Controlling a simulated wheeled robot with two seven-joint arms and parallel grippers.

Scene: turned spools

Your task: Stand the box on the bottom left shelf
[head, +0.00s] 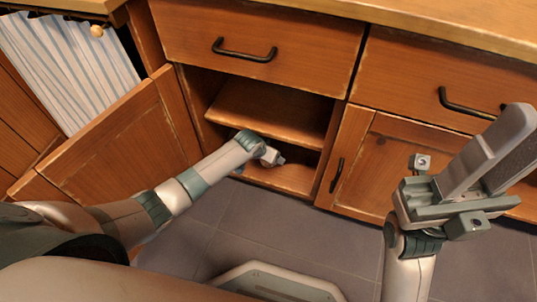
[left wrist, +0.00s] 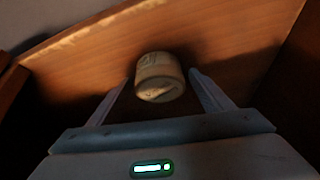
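A cream, rounded container (left wrist: 158,80), seemingly the box, shows in the left wrist view between the two fingers of my left gripper (left wrist: 160,82). A narrow gap shows on each side of it, so the gripper looks open around it. Its near end faces the wrist camera; I cannot tell whether it stands upright. In the head view my left gripper (head: 272,158) is inside the lower part of the open left cabinet, above the bottom shelf (head: 285,180). The container is not clear there. My right gripper (head: 525,128) is raised at the right, empty, its fingers close together.
The middle shelf (head: 265,110) sits just above my left gripper. The open cabinet door (head: 130,140) stands at the left, beside my left arm. A closed door (head: 375,165) is to the right, with drawers (head: 260,40) above. The tiled floor (head: 270,235) in front is clear.

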